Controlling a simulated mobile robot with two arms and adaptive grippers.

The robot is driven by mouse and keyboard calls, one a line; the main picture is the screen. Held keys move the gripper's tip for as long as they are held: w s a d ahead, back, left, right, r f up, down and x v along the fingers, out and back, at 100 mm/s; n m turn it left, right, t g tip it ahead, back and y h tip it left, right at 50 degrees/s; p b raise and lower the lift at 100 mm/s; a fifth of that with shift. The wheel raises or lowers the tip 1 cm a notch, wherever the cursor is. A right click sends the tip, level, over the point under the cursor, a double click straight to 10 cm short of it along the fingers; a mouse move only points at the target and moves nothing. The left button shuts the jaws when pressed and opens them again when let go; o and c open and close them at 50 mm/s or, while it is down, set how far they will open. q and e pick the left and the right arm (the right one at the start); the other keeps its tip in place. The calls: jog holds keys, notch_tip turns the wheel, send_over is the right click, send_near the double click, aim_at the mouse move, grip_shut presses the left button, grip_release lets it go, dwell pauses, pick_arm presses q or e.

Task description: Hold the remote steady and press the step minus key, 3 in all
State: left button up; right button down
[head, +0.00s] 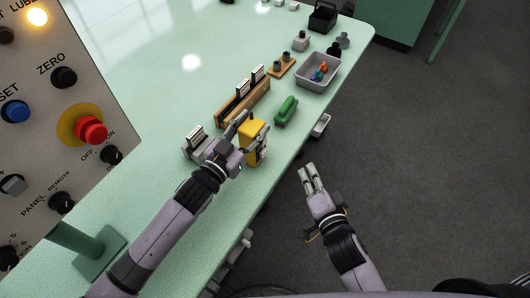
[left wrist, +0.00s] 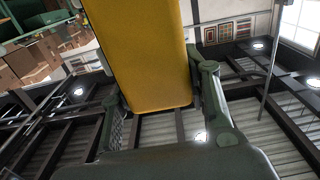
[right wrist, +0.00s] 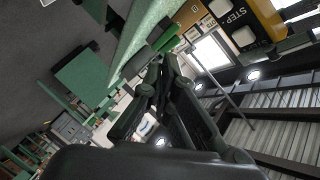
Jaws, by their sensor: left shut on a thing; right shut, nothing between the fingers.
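The yellow remote (head: 253,130) is upright above the green bench near its front edge. My left gripper (head: 243,139) is shut on it. In the left wrist view, the remote's plain yellow side (left wrist: 140,55) stands between the two fingers (left wrist: 160,108). In the right wrist view, the remote (right wrist: 262,18) shows at the top right, with pale keys on a dark face and the word STEP. The minus key cannot be told for certain. My right gripper (head: 309,178) is shut and empty, apart from the remote, to its right and nearer me. Its closed fingers show in the right wrist view (right wrist: 158,80).
A control panel (head: 40,120) with a red stop button (head: 91,131) stands at the left. On the bench are a wooden rack (head: 243,103), a green object (head: 286,110) and a grey bin (head: 334,75) of small coloured pieces. The floor (head: 420,170) right of the bench is clear.

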aim_at(263, 153)
jog(key=shift+w+a, duration=0.1)
jog(key=shift+w+a, duration=0.85)
jog(key=shift+a, duration=0.3)
jog(key=shift+w+a, duration=0.8)
jog(key=shift+a, duration=0.35)
jog(key=shift+w+a, duration=0.85)
jog(key=shift+a, duration=0.3)
jog(key=shift+a, duration=0.1)
jog(key=shift+w+a, duration=0.2)
jog(key=shift+a, duration=0.05)
jog(key=shift+w+a, duration=0.3)
jog(key=shift+a, duration=0.1)
jog(key=shift+s+d, duration=0.55)
jog(key=shift+d, duration=0.25)
